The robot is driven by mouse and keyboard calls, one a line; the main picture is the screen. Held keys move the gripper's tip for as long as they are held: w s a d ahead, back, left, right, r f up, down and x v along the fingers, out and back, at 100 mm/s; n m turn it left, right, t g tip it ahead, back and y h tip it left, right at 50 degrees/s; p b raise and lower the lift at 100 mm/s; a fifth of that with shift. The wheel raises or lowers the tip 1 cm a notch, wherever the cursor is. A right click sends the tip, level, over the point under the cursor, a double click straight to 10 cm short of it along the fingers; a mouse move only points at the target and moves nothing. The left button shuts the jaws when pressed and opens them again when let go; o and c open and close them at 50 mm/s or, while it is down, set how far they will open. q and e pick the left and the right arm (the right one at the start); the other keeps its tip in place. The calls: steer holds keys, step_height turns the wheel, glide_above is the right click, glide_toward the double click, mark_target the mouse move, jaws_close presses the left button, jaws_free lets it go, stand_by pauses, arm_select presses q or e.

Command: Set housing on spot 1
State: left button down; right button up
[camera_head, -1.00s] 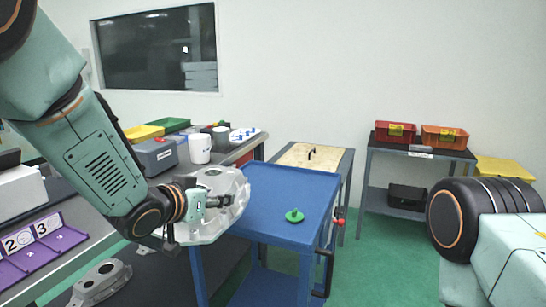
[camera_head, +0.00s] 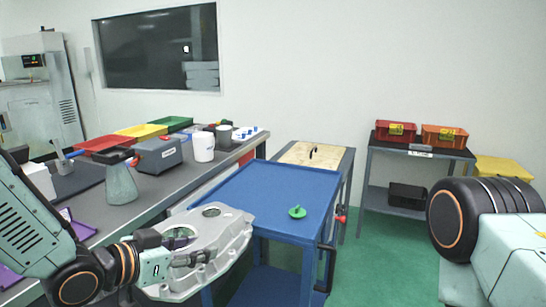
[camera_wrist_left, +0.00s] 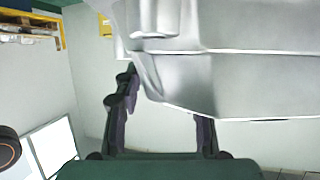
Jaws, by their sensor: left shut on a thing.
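The housing (camera_head: 222,236) is a silvery aluminium casting with round openings, held in the air in front of the blue cart's near left corner. My left gripper (camera_head: 178,258) is shut on its left side. In the left wrist view the housing (camera_wrist_left: 230,75) fills the upper right, and the fingers of my left gripper (camera_wrist_left: 163,120) show below and beside it. Purple pieces of the numbered board (camera_head: 78,228) show at the left edge, mostly hidden behind my left arm. I cannot make out spot 1. My right gripper is out of view.
A blue cart (camera_head: 270,190) bears a green knobbed disc (camera_head: 297,212); its top is otherwise clear. The grey bench (camera_head: 150,188) holds a spray bottle (camera_head: 121,184), a grey box (camera_head: 160,155), a white cup (camera_head: 203,147) and coloured trays. A shelf with bins (camera_head: 396,131) stands at right.

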arm_select(q)
steer(key=s+a+f+m+g+h, duration=0.3)
steer(key=s+f, duration=0.9)
steer(key=shift+s+f+m, duration=0.3)
steer(key=shift+s+f, duration=0.05)
steer(key=shift+s, duration=0.05)
stand_by(0.3)
steer(key=shift+d, duration=0.15)
